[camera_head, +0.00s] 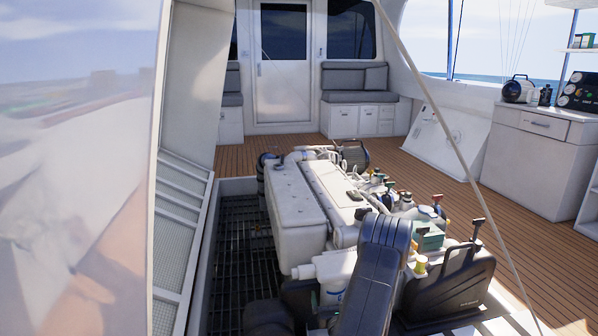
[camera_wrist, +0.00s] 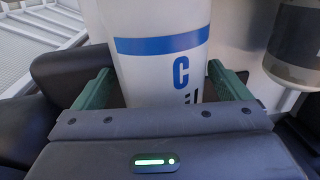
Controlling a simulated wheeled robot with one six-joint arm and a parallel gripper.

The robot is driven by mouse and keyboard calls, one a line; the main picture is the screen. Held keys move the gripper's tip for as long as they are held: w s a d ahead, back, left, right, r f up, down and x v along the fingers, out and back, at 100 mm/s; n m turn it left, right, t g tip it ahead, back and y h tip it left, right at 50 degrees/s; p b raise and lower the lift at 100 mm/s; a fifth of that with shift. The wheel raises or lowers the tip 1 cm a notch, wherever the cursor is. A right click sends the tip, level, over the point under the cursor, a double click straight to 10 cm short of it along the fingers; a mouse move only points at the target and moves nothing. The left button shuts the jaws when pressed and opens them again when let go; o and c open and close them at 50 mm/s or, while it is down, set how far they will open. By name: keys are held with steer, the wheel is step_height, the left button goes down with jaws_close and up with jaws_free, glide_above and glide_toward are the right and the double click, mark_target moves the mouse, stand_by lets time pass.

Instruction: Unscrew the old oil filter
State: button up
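The oil filter (camera_wrist: 160,75) is a white cylinder with a blue band and blue lettering. It stands upright, slightly tilted, in the middle of the wrist view, and its top is cut off. My gripper (camera_wrist: 161,72) is low around it, with one green finger on each side. The fingertips come right up to the filter's edges. I cannot tell whether they press on it or stand just clear. In the head view a white part with a blue mark (camera_head: 333,291), likely the filter, shows low at the engine's near end, partly hidden by my dark arm.
The white engine (camera_head: 298,200) sits in the open hatch, with a dark grating (camera_head: 235,250) left of it. A raised panel (camera_head: 75,170) fills the head view's left. Wooden deck (camera_head: 530,230) lies clear to the right.

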steer(key=shift+d, duration=0.1)
stand_by(0.3)
steer(key=shift+d+n+y, duration=0.1)
steer(key=shift+n+y, duration=0.6)
steer(key=shift+y, duration=0.4)
steer(key=shift+n+g+y, duration=0.7)
steer(key=shift+n+y, duration=0.35)
steer(key=shift+y, duration=0.5)
steer(key=shift+n+g+y, duration=0.7)
steer(key=shift+n+y, duration=0.35)
steer(key=shift+y, duration=0.5)
steer(key=c, duration=1.4)
steer(key=shift+m+t+h, duration=1)
steer(key=shift+m+h, duration=0.4)
steer(key=shift+h, duration=0.6)
steer(key=shift+c, duration=0.2)
steer(key=shift+f, duration=0.15)
